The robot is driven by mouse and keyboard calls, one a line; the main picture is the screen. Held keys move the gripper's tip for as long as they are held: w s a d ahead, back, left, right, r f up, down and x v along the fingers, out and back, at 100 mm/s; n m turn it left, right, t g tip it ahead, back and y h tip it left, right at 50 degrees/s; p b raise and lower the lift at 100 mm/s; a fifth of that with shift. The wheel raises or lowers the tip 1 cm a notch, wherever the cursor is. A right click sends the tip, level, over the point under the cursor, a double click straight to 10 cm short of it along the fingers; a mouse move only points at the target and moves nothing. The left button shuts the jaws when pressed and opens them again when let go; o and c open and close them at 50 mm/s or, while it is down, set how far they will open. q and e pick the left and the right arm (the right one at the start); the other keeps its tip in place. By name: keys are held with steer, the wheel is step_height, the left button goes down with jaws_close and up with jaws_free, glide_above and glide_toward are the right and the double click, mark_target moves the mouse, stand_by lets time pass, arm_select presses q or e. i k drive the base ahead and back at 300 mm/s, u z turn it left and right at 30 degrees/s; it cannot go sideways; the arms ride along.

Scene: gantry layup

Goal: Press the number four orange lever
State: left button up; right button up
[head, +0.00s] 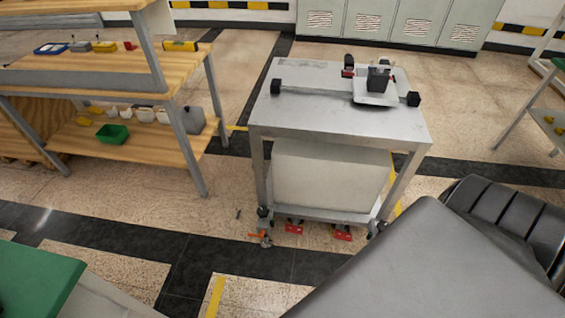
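A metal cart (340,119) stands right of the picture's centre. A small orange lever (263,239) is low at its near left caster, close to the floor. Two red pedal-like parts, a left one (293,228) and a right one (342,235), sit low along the cart's near edge. No number is readable on any of them, so I cannot tell which is number four. Neither of my grippers is in view.
A wooden workbench (110,72) with a lower shelf stands at the left. Grey cabinets (395,20) line the back. A large dark grey surface (430,265) fills the lower right, beside a black ribbed object (510,212). Floor before the cart's left side is clear.

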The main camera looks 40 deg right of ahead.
mark_target(255, 235)
steer(key=z, duration=0.9)
steer(key=k, duration=0.85)
steer(key=u, duration=1.25)
